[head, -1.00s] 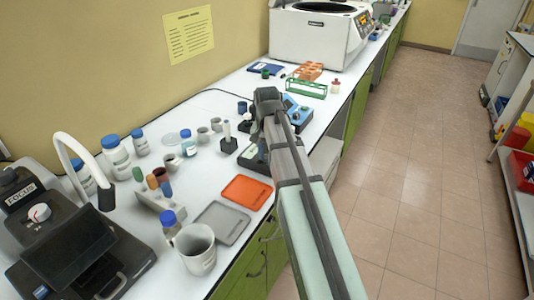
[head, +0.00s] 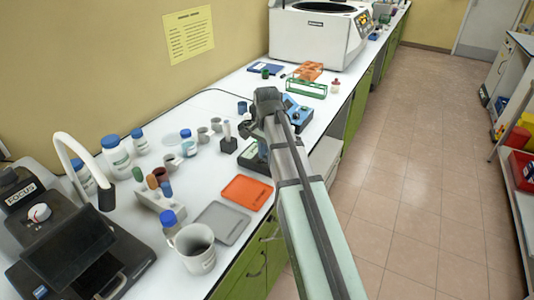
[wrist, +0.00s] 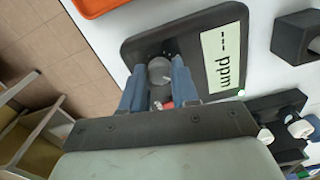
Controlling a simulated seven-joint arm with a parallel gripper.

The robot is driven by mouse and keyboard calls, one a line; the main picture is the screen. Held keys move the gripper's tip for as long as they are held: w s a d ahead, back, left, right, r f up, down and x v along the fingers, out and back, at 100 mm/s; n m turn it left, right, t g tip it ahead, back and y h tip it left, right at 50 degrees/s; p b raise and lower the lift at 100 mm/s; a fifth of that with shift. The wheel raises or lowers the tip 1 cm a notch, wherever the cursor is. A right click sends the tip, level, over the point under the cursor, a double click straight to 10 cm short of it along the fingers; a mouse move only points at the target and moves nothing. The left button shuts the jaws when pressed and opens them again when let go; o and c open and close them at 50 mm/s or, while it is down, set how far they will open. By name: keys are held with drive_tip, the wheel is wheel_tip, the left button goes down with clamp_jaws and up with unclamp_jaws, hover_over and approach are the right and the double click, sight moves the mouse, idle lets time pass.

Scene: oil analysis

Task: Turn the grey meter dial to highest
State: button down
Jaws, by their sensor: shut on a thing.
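The grey meter (wrist: 205,28) is a dark, flat box with a pale "--- ppm" screen (wrist: 225,57). In the wrist view its round grey dial (wrist: 159,72) sits between the two blue fingers of my gripper (wrist: 158,80). The fingers are shut on the dial, one on each side. A small light pointer mark and a bit of red show near the dial. In the head view the meter (head: 248,158) lies partly hidden behind my arm, and the dial and fingertips are hidden.
An orange tray (head: 247,192) and a grey tray (head: 221,222) lie in front of the meter. A dark holder (head: 228,145) stands just left of it. A blue device (head: 298,113) sits behind my arm. A mug (head: 196,250) stands near the bench edge.

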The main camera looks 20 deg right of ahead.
drive_tip(key=c, duration=0.8)
unclamp_jaws()
drive_tip(key=shift+c, duration=0.2)
wheel_tip(320, 180, up, 14)
drive_tip(key=shift+d+f, duration=0.1)
drive_tip(key=shift+f, duration=0.05)
